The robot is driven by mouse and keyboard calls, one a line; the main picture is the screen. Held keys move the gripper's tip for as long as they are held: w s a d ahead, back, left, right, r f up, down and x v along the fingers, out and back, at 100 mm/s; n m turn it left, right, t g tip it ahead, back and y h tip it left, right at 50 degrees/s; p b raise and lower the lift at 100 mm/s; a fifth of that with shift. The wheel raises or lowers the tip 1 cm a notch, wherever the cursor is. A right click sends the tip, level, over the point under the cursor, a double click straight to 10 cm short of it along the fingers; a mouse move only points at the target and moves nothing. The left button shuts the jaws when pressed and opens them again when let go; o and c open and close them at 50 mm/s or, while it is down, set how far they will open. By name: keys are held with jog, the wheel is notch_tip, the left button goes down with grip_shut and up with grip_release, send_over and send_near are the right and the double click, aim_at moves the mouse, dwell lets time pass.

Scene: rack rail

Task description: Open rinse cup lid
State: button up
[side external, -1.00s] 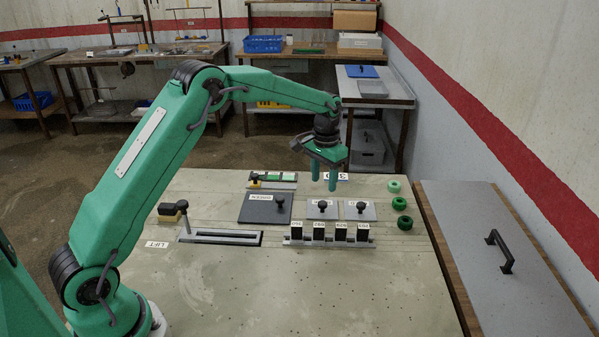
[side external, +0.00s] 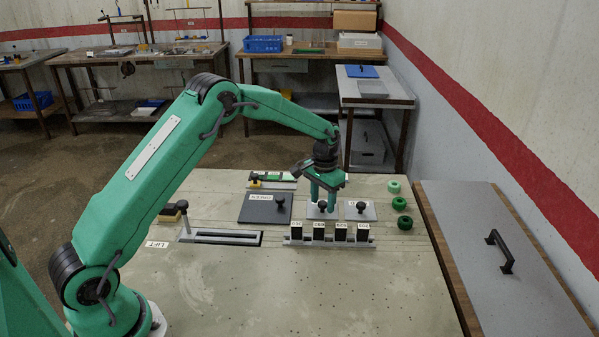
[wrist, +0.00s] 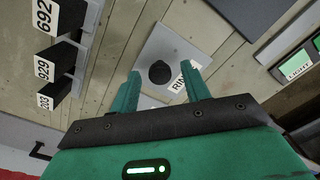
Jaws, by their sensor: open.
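The rinse cup lid is a light grey square plate (side external: 313,213) with a round black knob (side external: 322,205) and a white label. In the wrist view the lid (wrist: 168,50) shows its knob (wrist: 160,73) and a label partly hidden by a finger, reading "RIN". My gripper (side external: 323,203) is open and points down over this lid, with its green fingers low on either side of the knob. In the wrist view the gripper (wrist: 160,70) has the knob between its fingertips with gaps on both sides. The lid lies flat.
A second grey lid (side external: 368,214) with a knob lies close on the right, a larger dark lid (side external: 257,212) on the left. A rack of numbered black blocks (side external: 319,234) stands just in front. Green rings (side external: 403,222) lie at right. The front tabletop is clear.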

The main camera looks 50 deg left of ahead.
grip_shut()
jog(key=shift+w+a, duration=2.95)
jog(key=shift+w, duration=0.15)
grip_release()
jog(key=shift+s, duration=0.1)
jog(key=shift+r, duration=0.15)
